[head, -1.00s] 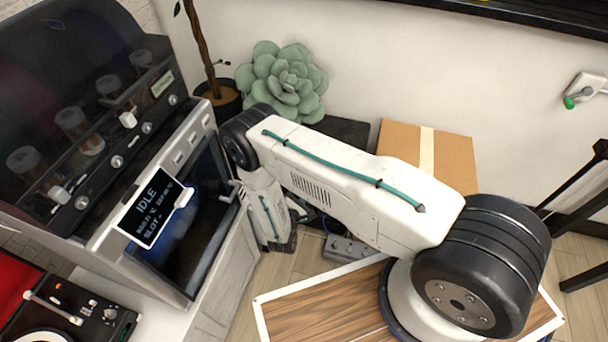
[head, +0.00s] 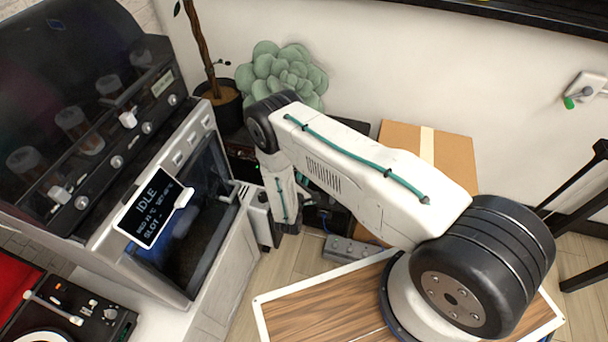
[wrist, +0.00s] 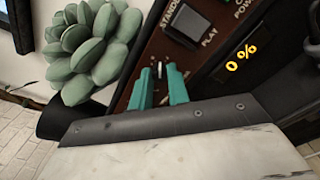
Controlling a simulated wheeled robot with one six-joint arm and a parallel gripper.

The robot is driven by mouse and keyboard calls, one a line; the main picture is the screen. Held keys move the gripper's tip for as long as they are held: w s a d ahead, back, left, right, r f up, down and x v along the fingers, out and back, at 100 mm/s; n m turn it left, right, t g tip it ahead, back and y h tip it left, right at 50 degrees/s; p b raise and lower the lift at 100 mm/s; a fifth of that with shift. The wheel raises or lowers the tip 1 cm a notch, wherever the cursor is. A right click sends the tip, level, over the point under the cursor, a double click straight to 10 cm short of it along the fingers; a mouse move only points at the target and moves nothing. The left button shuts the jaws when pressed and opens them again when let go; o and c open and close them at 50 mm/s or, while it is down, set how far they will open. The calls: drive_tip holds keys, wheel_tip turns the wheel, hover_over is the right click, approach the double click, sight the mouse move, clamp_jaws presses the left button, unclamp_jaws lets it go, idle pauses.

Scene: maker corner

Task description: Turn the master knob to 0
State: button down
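In the wrist view a dark brown panel carries STANDBY, PLAY and POWER lettering and an orange display (wrist: 241,58) reading 0 %. The knob lies to the right of my gripper. In the head view my arm hides most of this panel.
A succulent (head: 282,75) stands beside the panel; it also shows in the wrist view (wrist: 88,50). An oven-like machine with an IDLE screen (head: 155,208) is at left. A cardboard box (head: 450,155) and a power strip (head: 350,249) lie behind and below my arm.

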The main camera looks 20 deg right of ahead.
drive_tip(key=shift+n, duration=0.3)
drive_tip(key=shift+a+f+m+g+h, duration=0.1)
drive_tip(key=shift+m+h, duration=0.15)
drive_tip(key=shift+m, duration=5)
drive_tip(key=shift+a+f+m+g+h, duration=0.1)
drive_tip(key=shift+m+h, duration=0.1)
drive_tip(key=shift+m, duration=5.1)
drive_tip(key=shift+m+g+h, duration=0.1)
drive_tip(key=shift+m+h, duration=0.15)
drive_tip(key=shift+m, duration=5)
